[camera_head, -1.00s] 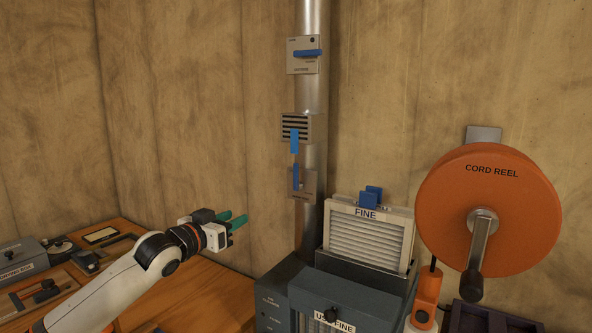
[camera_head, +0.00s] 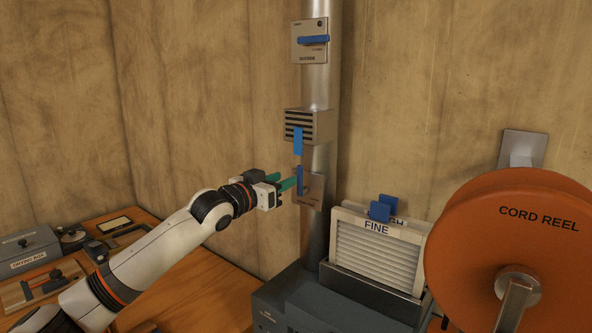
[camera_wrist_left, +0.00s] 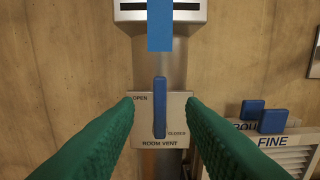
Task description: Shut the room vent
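The room vent plate (camera_head: 316,190) is a small grey panel low on the metal duct. It shows clearly in the left wrist view (camera_wrist_left: 143,132), lettered OPEN at upper left, CLOSED at lower right and ROOM VENT below. Its blue lever (camera_wrist_left: 160,107) stands upright; it also shows in the head view (camera_head: 300,180). My left gripper (camera_head: 291,182) is at the plate. In the left wrist view its green fingers (camera_wrist_left: 160,105) are apart, one on each side of the lever, with visible gaps and no clear contact. My right gripper is out of view.
Above are a louvred grille (camera_head: 318,126) with a hanging blue strip (camera_head: 298,141) and the OUTSIDE plate (camera_head: 307,54) with a level blue lever. To the right stand the FINE filter (camera_head: 375,251) and the orange cord reel (camera_head: 505,250). A wooden bench (camera_head: 190,285) lies below left.

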